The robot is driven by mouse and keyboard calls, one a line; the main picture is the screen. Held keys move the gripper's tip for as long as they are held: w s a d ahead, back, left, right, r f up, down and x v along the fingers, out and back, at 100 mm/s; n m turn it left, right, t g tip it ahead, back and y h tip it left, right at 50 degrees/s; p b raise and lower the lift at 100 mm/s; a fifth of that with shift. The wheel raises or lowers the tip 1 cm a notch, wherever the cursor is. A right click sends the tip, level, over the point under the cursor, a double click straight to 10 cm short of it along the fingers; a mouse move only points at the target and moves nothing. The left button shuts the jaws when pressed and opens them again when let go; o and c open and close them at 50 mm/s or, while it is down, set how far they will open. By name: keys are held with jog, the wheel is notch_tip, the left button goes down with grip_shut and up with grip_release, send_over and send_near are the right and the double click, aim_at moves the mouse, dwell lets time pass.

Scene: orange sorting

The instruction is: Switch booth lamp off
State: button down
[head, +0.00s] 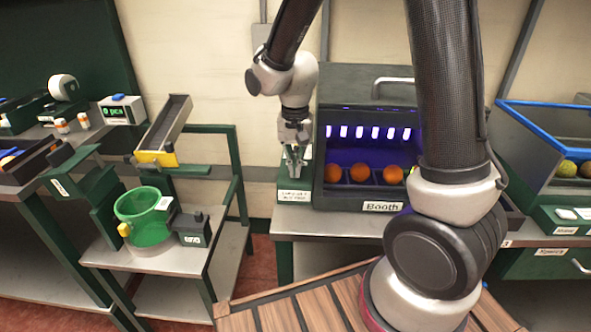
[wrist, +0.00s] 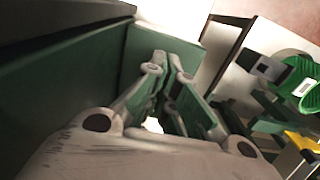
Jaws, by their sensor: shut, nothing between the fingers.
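The booth (head: 364,205) is a dark box on a metal table in the head view. Its lamp (head: 368,132) shows as a row of bright violet-white strips, and the inside glows violet, so the lamp is lit. Oranges (head: 360,173) sit in compartments inside. A green switch box (head: 291,186) with a white label stands against the booth's left side. My gripper (head: 294,165) points down in front of this box, shut and empty. In the wrist view the fingers (wrist: 170,75) lie close to the green box face (wrist: 185,45). The switch itself is hidden behind my gripper.
A green bucket (head: 140,225) stands on a low cart left of the booth, below a chute (head: 165,130) with a yellow lip. A blue-rimmed bin (head: 540,118) stands at the right. A wooden slatted surface (head: 290,305) lies in front. A floor gap separates cart and booth table.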

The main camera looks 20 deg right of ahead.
jog(key=shift+f, duration=0.25)
jog(key=shift+r, duration=3.55)
